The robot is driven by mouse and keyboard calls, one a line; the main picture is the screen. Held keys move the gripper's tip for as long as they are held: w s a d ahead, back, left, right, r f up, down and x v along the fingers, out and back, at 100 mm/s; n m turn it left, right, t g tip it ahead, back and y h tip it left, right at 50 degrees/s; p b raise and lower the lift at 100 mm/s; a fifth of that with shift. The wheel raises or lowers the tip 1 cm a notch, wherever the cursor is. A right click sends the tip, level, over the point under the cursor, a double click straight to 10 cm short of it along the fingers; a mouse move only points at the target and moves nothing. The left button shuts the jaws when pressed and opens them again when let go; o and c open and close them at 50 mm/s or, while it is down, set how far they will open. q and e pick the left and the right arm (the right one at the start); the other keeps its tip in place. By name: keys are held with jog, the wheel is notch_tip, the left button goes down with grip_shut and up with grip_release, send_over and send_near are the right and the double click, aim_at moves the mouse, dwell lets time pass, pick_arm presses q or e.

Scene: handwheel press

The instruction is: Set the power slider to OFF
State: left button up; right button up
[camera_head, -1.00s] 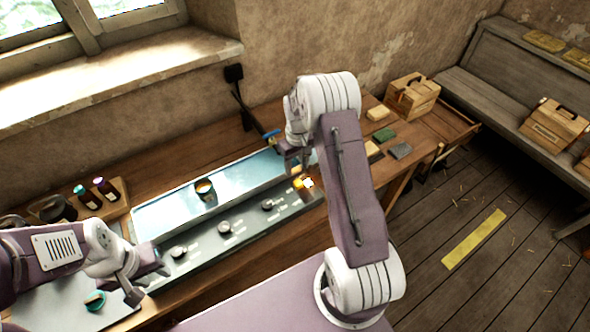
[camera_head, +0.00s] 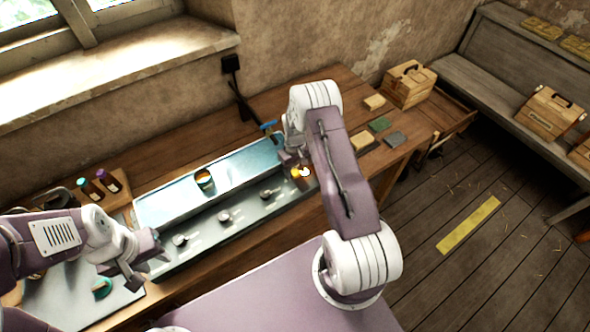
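A long grey machine (camera_head: 215,245) with a pale blue trough top lies on the wooden bench, with several round knobs along its front panel. A yellow-orange part with a bright glow (camera_head: 301,173) sits at the panel's right end; I cannot tell whether it is the power slider. My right gripper (camera_head: 290,160) is at that end, close to the glowing part, mostly hidden by its own arm; its fingers are too small to read. My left gripper (camera_head: 145,268) hangs over the panel's left end, apart from the knobs, with its fingers spread and nothing seen between them.
Small bottles (camera_head: 98,184) stand in a rack at left, and a teal round thing (camera_head: 102,287) lies on a grey plate. Wooden box (camera_head: 408,84) and small blocks (camera_head: 378,124) occupy the bench's right end.

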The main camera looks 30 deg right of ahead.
grip_shut()
jog(key=shift+r, duration=0.1)
jog(key=shift+w, duration=0.15)
dwell(0.9)
